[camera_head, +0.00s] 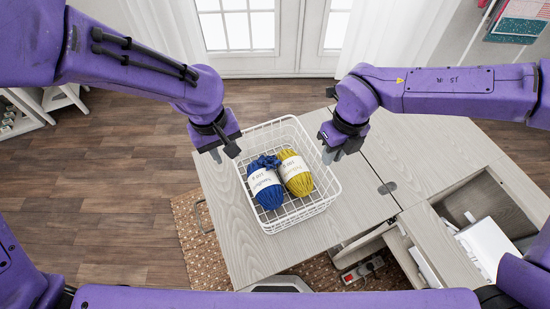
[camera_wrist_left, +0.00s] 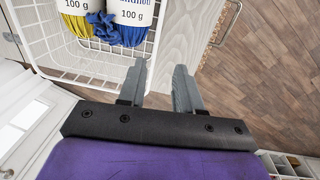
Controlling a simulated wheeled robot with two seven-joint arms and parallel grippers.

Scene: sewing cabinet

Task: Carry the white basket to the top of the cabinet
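A white wire basket (camera_head: 309,207) rests on the light wood cabinet top (camera_head: 368,205), near its left side. A blue yarn ball (camera_head: 268,193) and a yellow yarn ball (camera_head: 298,178) with white labels lie in it. My left gripper (camera_head: 224,153) is at the basket's left rim. In the left wrist view its fingers (camera_wrist_left: 162,88) are apart, with the basket's edge at or between them; contact is unclear. My right gripper (camera_head: 330,154) is beside the basket's right rim; its finger gap is too small to make out.
An open compartment (camera_head: 478,205) with white items is at the cabinet's right. A power strip (camera_head: 362,270) shows below the top. A woven rug (camera_head: 195,245) lies under the cabinet. Wood floor (camera_head: 120,190) is clear at left; white glazed doors stand behind.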

